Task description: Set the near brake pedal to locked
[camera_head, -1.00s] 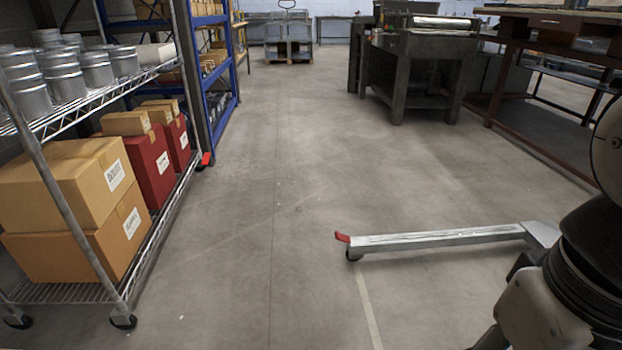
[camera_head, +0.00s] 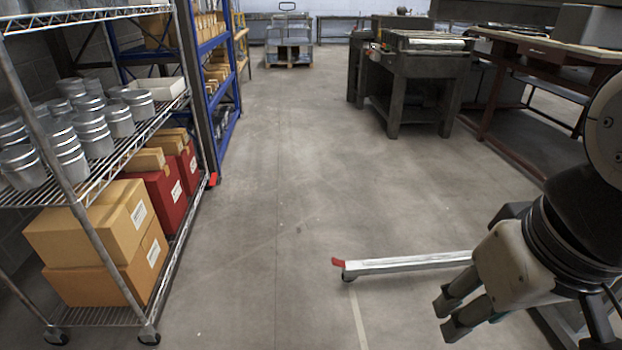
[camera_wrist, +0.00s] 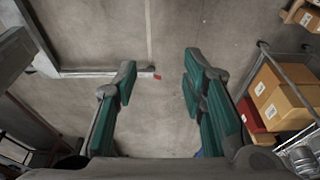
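A red brake pedal (camera_head: 338,262) sits at the tip of a long grey metal leg (camera_head: 410,263), above a small dark caster on the floor. It also shows in the wrist view (camera_wrist: 157,77), well below and between my fingertips. A second red pedal (camera_head: 213,179) is farther off, by a caster of the wire shelf. The pedals are too small to tell whether they are up or pressed. My gripper (camera_head: 447,318) is at the lower right of the head view, apart from both pedals. In the wrist view its green-padded fingers (camera_wrist: 160,75) are spread and empty.
A wire shelf (camera_head: 90,195) with cans and boxes stands at the left, before a blue rack (camera_head: 222,75). A dark machine bench (camera_head: 415,85) and a red-framed table (camera_head: 530,60) are at the back right. The middle floor (camera_head: 290,180) is clear.

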